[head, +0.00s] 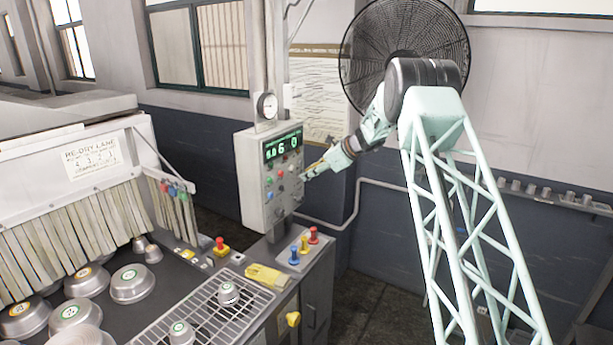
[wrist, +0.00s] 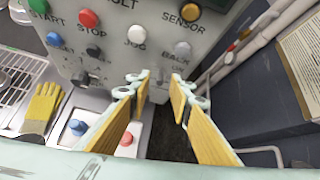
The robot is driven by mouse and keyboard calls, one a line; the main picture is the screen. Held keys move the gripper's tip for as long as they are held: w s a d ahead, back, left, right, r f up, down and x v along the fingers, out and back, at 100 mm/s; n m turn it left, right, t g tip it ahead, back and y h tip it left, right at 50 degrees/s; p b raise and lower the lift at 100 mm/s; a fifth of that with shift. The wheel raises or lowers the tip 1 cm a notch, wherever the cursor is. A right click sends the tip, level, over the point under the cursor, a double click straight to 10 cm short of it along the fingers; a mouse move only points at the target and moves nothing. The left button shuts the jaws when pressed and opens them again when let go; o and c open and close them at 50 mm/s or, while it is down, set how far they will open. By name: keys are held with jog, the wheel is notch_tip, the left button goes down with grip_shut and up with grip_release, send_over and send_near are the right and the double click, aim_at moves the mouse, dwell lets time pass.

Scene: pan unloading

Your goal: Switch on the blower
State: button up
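A grey control panel (head: 255,178) with a lit green display (head: 282,148) stands at the centre of the head view. In the wrist view the panel face (wrist: 118,62) carries a green button (wrist: 38,5) by START, a red button (wrist: 88,18) by STOP, a white button (wrist: 136,34) by JOG and an amber button (wrist: 190,12) by SENSOR. A grey knob (wrist: 182,48) sits by BACK. I cannot read any blower label. My gripper (wrist: 160,80) is open and empty, its fingertips close to the panel's lower right; contact cannot be told. It also shows in the head view (head: 307,174).
A large black caged fan (head: 405,50) is at the upper right. Below the panel are red, yellow and blue knobs (head: 304,244) and a yellow glove (head: 268,277). Several metal pans (head: 132,283) lie at left. A pipe (wrist: 262,150) runs along the right wall.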

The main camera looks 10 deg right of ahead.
jog(key=v, duration=0.9)
jog(key=shift+s+r, duration=0.25)
jog(key=shift+d, duration=0.2)
jog(key=s+a+r+n+g+h+b, duration=0.1)
jog(key=s+a+r+n+b, duration=0.25)
jog(key=s, duration=0.55)
jog(key=s+a+r+n+g+b, duration=0.1)
jog(key=s+a+r+n, duration=0.25)
jog(key=s+r, duration=0.45)
jog(key=s+a+n+g+h+b, duration=0.1)
jog(key=s+a+n+b, duration=0.15)
jog(key=s, duration=0.95)
jog(key=s+a+n+h+b, duration=0.15)
jog(key=s+n, duration=0.25)
jog(key=s, duration=0.8)
jog(key=s+d+f+n+h+b, duration=0.1)
jog(key=s+f+n+b, duration=0.2)
jog(key=s, duration=1.1)
jog(key=s+d+f+n+h+b, duration=0.1)
jog(key=s+f, duration=0.5)
jog(key=s, duration=0.8)
jog(key=s+d+f+n+h+b, duration=0.1)
jog(key=s+f+n+b, duration=0.3)
jog(key=s, duration=1.1)
jog(key=shift+d+f+n+b, duration=0.25)
jog(key=shift+d+n+b, duration=0.45)
jog(key=shift+n, duration=0.85)
jog(key=shift+d+h, duration=0.1)
jog(key=shift+h, duration=0.15)
